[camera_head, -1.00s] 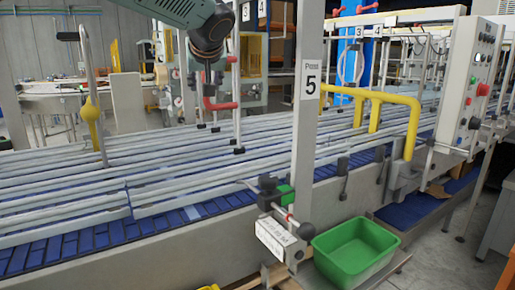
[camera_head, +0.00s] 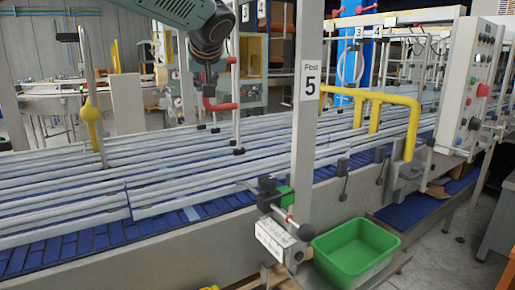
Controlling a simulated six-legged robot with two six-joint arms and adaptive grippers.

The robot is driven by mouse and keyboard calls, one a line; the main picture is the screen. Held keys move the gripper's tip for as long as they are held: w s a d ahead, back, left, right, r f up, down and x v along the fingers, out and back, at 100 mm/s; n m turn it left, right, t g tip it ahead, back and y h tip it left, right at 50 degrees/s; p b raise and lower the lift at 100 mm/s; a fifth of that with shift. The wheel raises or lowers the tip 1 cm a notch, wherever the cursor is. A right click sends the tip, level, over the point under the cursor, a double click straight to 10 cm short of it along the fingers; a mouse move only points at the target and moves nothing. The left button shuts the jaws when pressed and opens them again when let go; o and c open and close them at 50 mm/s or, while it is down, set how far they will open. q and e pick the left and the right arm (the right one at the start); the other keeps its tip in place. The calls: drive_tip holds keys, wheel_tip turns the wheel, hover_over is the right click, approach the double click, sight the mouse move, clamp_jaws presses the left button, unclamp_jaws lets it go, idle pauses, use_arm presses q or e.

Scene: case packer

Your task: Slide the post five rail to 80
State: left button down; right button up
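Post five (camera_head: 309,130) is a pale upright with a "5" label (camera_head: 311,85) on the near side of the conveyor. At its foot is a clamp with a black and green body (camera_head: 283,195) and a small red-tipped lever. Below it sits a white box (camera_head: 275,240) with markings too small to read, and a dark round knob (camera_head: 305,232). Long silver guide rails (camera_head: 190,195) run along the conveyor behind the post. I cannot read the rail's setting. A grey-green arm with a dark end comes in at the top; no gripper fingers are discernible. Nothing visible touches the clamp.
A green bin (camera_head: 355,250) stands right of the clamp. A yellow bent tube (camera_head: 412,125) and a control panel (camera_head: 470,85) with a red button are further right. A blue belt (camera_head: 90,240) lies under the rails. A yellow-based post (camera_head: 92,115) stands at left.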

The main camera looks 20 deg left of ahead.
use_arm(q)
drive_tip(key=shift+s+d+f+b, duration=0.15)
drive_tip(key=shift+b, duration=0.15)
drive_tip(key=shift+d, duration=0.1)
drive_tip(key=shift+s+d, duration=0.2)
idle(0.3)
drive_tip(key=c, duration=1.2)
unclamp_jaws()
drive_tip(key=shift+w+a, duration=0.1)
drive_tip(key=shift+w, duration=0.05)
drive_tip(key=shift+o, duration=0.2)
drive_tip(key=shift+r, duration=0.2)
drive_tip(key=v, duration=0.7)
